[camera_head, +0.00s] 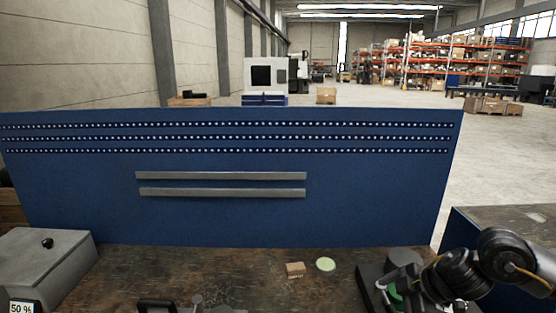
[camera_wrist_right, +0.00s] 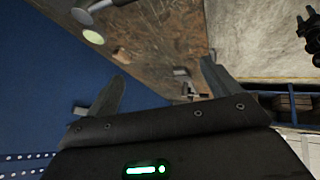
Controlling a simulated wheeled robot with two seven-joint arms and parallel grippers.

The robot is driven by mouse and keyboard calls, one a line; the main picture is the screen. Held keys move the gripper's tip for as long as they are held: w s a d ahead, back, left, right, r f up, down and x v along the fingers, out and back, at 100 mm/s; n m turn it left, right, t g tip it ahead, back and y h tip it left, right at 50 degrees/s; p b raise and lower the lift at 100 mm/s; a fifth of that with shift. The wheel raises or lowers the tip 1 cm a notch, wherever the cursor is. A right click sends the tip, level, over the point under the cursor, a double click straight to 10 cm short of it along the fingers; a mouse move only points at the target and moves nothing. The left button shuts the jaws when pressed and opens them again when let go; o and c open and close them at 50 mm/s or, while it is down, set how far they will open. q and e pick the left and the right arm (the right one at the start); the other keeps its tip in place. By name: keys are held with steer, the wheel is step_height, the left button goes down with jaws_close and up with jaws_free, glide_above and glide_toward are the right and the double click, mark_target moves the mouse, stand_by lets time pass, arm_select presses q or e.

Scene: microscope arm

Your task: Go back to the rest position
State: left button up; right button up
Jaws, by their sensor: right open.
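My right arm (camera_head: 480,265) comes in from the right edge of the head view, low over the right end of the workbench (camera_head: 250,262). In the right wrist view my right gripper (camera_wrist_right: 160,86) has its two fingers spread wide with nothing between them. Beyond the fingers lie the brown bench top and the blue back panel. In the head view its fingertips cannot be made out among the dark parts at lower right. My left arm and left gripper are not in view.
A small wooden block (camera_head: 295,269) and a pale green disc (camera_head: 326,264) lie on the bench. A grey box (camera_head: 45,262) stands at left. A tall blue panel (camera_head: 230,215) closes the back.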

steer(key=s+a+f+m+t+y, duration=0.1)
steer(key=s+a+f+t, duration=0.15)
steer(key=a, duration=0.55)
steer(key=s+a+f+m+t+y, duration=0.1)
steer(key=s+a+f+t+y, duration=0.15)
steer(key=a, duration=0.65)
steer(key=s+d+f+m+g+h, duration=0.35)
steer(key=s+d+f+m, duration=0.3)
steer(key=s, duration=0.55)
steer(key=s+d+f+m+g+h, duration=0.3)
steer(key=s+d+f+m+h, duration=0.4)
steer(key=s, duration=0.5)
step_height(320, 180, down, 35)
steer(key=s+n+y+b, duration=0.2)
steer(key=b, duration=0.4)
arm_select(q)
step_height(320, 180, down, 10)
steer(key=b, duration=0.4)
arm_select(e)
steer(key=s+d+f+g, duration=0.1)
steer(key=s+f, duration=0.6)
steer(key=f, duration=0.1)
steer(key=s+d+f+g, duration=0.1)
steer(key=s+d+f, duration=0.1)
steer(key=s+f, duration=0.6)
steer(key=shift+s+d+f+h, duration=0.2)
steer(key=shift+d+f+h, duration=0.1)
steer(key=shift+f, duration=0.4)
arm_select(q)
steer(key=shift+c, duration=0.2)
